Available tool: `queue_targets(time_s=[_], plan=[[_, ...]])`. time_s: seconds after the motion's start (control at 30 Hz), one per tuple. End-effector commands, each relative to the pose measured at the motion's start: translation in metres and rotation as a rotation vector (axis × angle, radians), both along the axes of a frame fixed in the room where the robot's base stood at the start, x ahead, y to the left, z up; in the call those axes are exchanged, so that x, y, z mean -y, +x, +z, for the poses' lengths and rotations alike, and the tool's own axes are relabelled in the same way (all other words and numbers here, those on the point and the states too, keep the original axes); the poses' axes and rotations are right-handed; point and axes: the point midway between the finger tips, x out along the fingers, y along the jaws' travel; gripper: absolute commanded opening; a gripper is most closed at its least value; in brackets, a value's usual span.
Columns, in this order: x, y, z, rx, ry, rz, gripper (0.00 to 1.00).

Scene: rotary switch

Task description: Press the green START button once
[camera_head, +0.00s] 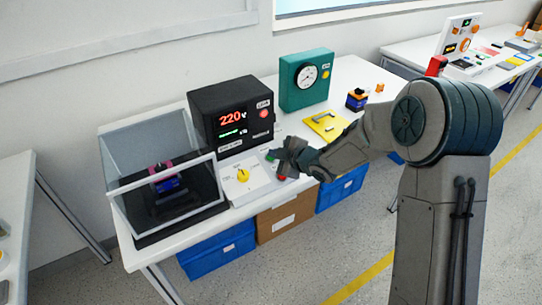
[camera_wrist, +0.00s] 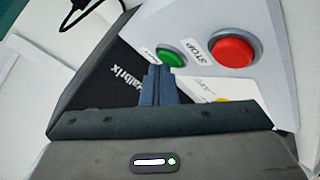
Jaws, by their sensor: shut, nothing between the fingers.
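The green START button (camera_wrist: 171,57) shows in the wrist view on a light grey panel, with a small white label beside it. In the head view the green button (camera_head: 270,156) is a small spot just left of my gripper. The red STOP button (camera_wrist: 233,51) sits to its right in the wrist view and also shows in the head view (camera_head: 281,177). My gripper (camera_wrist: 158,70) is shut and empty. Its fingertips appear just below the green button in the wrist view and cover its lower edge; whether they touch it I cannot tell.
The panel (camera_head: 246,188) also carries a yellow knob (camera_head: 243,175). A black box (camera_head: 236,117) with a red 220 display stands behind. A clear-walled case (camera_head: 131,165) is at left, a teal gauge box (camera_head: 306,80) at back. A yellow plate (camera_head: 326,124) lies right.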

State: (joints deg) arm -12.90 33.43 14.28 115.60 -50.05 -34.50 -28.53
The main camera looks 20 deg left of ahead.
Motion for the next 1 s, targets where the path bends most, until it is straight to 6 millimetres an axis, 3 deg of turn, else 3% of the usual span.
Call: queue_targets(time_s=[0.23,0.67,1.0], plan=[[0.004,-0.003,0.013,-0.001,-0.002,-0.001,0.0],[0.004,-0.003,0.016,0.0,-0.001,-0.001,0.0],[0.011,-0.009,0.047,0.0,-0.001,-0.001,0.0]])
